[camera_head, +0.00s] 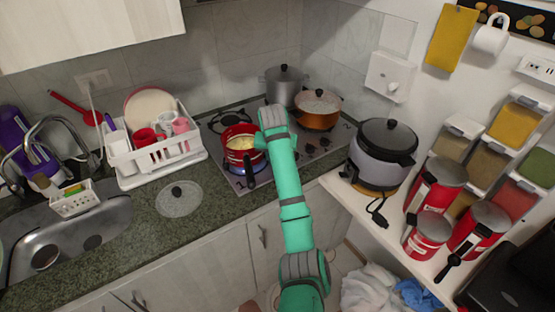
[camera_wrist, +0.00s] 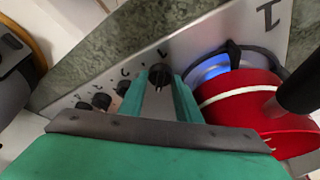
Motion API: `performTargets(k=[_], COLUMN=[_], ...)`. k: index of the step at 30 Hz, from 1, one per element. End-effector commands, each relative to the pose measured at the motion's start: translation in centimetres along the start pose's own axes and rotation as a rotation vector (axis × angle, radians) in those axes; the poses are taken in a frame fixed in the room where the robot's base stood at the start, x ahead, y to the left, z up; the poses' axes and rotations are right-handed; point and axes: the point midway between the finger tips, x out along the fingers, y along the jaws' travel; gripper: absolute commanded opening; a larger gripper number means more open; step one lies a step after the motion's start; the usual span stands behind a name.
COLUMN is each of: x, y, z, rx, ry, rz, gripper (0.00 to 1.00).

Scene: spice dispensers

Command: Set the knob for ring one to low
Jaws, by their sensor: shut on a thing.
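My gripper (camera_wrist: 160,84) is shut on a black stove knob (camera_wrist: 160,73), with one green finger on each side of it. This knob is the one nearest the lit burner (camera_wrist: 212,70), where a blue flame shows. Several other black knobs, such as the one beside it (camera_wrist: 123,88), line the front strip to the left in the wrist view. Small marks are printed by the knobs but are too small to read. In the head view, my arm hides the gripper and the held knob at the stove (camera_head: 230,180).
A red pot (camera_wrist: 255,105) sits close to the right of my gripper; it also shows in the head view (camera_head: 240,156) with food in it. An orange pot (camera_head: 318,120) and a grey pot (camera_head: 284,92) stand behind. A glass lid (camera_head: 178,203) lies on the counter.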

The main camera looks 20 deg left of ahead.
Motion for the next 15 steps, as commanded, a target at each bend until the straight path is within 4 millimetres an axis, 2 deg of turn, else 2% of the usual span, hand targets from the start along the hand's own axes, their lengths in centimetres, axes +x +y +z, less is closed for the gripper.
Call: performTargets(k=[6,7,8,9,15], x=[-0.06,-0.06,-0.06,-0.06,-0.03], y=[0.01,0.01,0.01,0.01,0.01], z=[-0.07,-0.07,-0.07,-0.06,-0.04], rx=[-0.001,-0.001,-0.001,-0.001,-0.001], ry=[0.002,0.002,0.002,0.002,0.001], rz=[0.0,0.0,0.0,0.0,0.0], gripper=[0.08,0.38,0.45,0.48,0.48])
